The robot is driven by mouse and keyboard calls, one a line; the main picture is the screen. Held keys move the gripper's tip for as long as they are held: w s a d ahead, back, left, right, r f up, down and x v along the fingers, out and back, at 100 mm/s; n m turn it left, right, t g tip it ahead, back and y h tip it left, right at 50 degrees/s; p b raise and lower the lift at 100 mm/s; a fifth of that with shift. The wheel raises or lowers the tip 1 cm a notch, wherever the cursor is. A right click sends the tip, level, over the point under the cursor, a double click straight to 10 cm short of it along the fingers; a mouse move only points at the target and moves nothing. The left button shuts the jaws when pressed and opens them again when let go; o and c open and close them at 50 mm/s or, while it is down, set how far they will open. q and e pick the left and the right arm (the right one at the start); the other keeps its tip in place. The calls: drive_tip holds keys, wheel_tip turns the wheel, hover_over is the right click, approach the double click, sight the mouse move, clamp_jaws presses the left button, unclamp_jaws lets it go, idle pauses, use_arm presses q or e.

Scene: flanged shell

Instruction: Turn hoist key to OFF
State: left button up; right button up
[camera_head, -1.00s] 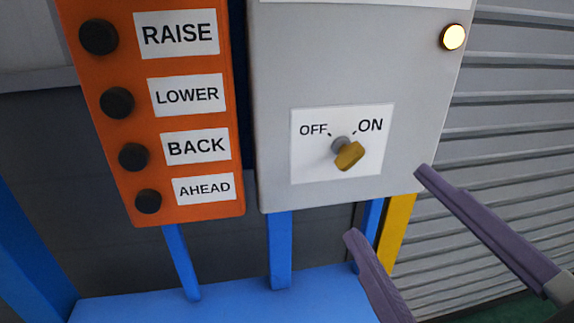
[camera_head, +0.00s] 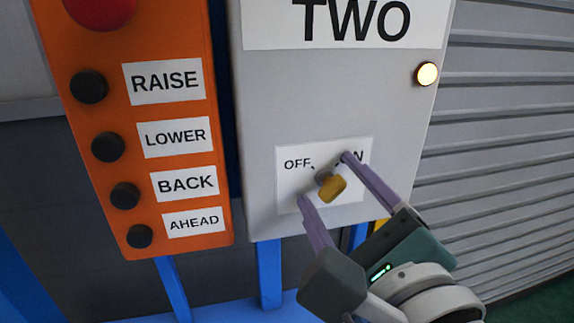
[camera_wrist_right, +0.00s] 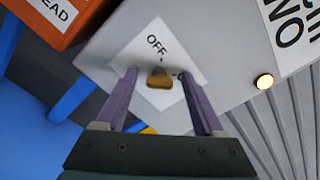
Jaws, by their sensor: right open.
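The hoist key (camera_head: 333,188) is a yellow-brown knob on a grey stem, set in a white plate (camera_head: 288,201) marked OFF and ON on the grey box (camera_head: 255,110). My right gripper (camera_head: 325,178) is open, with one purple finger on each side of the key. In the right wrist view the key (camera_wrist_right: 159,79) sits between the fingertips (camera_wrist_right: 160,72), with a gap on both sides. The right finger partly covers the ON label in the head view. My left gripper is not in view.
An orange panel (camera_head: 150,110) with black buttons for RAISE, LOWER, BACK and AHEAD hangs to the left, with a red button (camera_head: 100,10) at its top. A lamp (camera_head: 427,74) glows on the grey box. A ribbed shutter (camera_head: 500,150) is at the right.

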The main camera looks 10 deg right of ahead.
clamp_jaws()
idle(0.5)
